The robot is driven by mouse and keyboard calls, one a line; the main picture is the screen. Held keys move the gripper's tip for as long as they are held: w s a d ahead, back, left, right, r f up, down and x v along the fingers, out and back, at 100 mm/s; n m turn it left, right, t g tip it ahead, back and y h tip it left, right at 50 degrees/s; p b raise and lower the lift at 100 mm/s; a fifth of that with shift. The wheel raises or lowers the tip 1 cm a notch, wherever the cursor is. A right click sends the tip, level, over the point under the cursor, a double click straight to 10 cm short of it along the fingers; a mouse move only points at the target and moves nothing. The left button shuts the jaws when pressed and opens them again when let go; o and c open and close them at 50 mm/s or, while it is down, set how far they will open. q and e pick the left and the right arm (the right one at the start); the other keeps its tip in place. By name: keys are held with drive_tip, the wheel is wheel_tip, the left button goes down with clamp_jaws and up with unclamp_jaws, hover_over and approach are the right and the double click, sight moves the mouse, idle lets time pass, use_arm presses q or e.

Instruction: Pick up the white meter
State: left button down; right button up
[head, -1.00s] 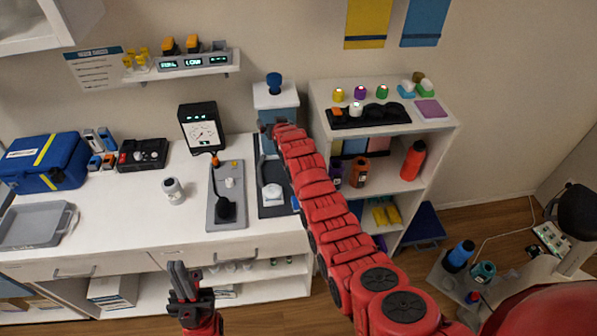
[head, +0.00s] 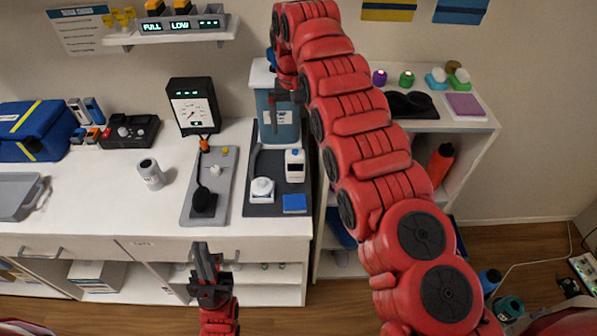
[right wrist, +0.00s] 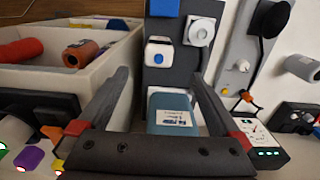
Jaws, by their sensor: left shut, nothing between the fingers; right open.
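The white meter (head: 294,165), a small upright white device with a dark display, stands on a dark tray (head: 262,207) at the right end of the counter. It also shows in the right wrist view (right wrist: 159,53), beyond the fingertips. My right gripper (head: 286,97) is open, in front of a blue canister (head: 281,128) behind the meter. In the right wrist view its open fingers (right wrist: 160,78) spread either side of the canister, apart from the meter. My left gripper (head: 203,250) is shut and empty, low in front of the counter's drawers.
A round white device (head: 262,189) and a blue block (head: 295,204) share the tray. A grey board with a black ladle-like tool (head: 204,201) lies to the left. A shelf unit (head: 470,136) stands right. A black gauge box (head: 192,106) stands behind the board.

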sight(297, 151)
drive_tip(key=shift+f, duration=0.6)
drive_tip(key=f, duration=0.1)
drive_tip(key=f+p, duration=0.1)
drive_tip(key=d+f, duration=0.1)
drive_tip(key=f, duration=0.1)
drive_tip(key=shift+w+p, duration=0.35)
drive_tip(key=shift+p, duration=0.05)
drive_tip(key=f, duration=0.1)
drive_tip(key=f+p, duration=0.1)
drive_tip(key=f, duration=0.2)
drive_tip(key=shift+s+a+f+p, duration=0.2)
drive_tip(key=shift+a+f+p, duration=0.1)
drive_tip(key=shift+p, duration=0.1)
drive_tip(key=shift+w+d+f, duration=0.1)
drive_tip(key=shift+f, duration=0.1)
drive_tip(key=shift+f+p, duration=0.3)
drive_tip(key=shift+p, duration=0.25)
drive_tip(key=shift+a+f+p, duration=0.2)
drive_tip(key=shift+f+p, duration=0.35)
drive_tip(key=shift+f, duration=0.35)
drive_tip(key=shift+f+b, duration=0.4)
drive_tip(key=shift+f, duration=0.65)
drive_tip(key=shift+w+f, duration=0.1)
drive_tip(key=shift+f, duration=0.2)
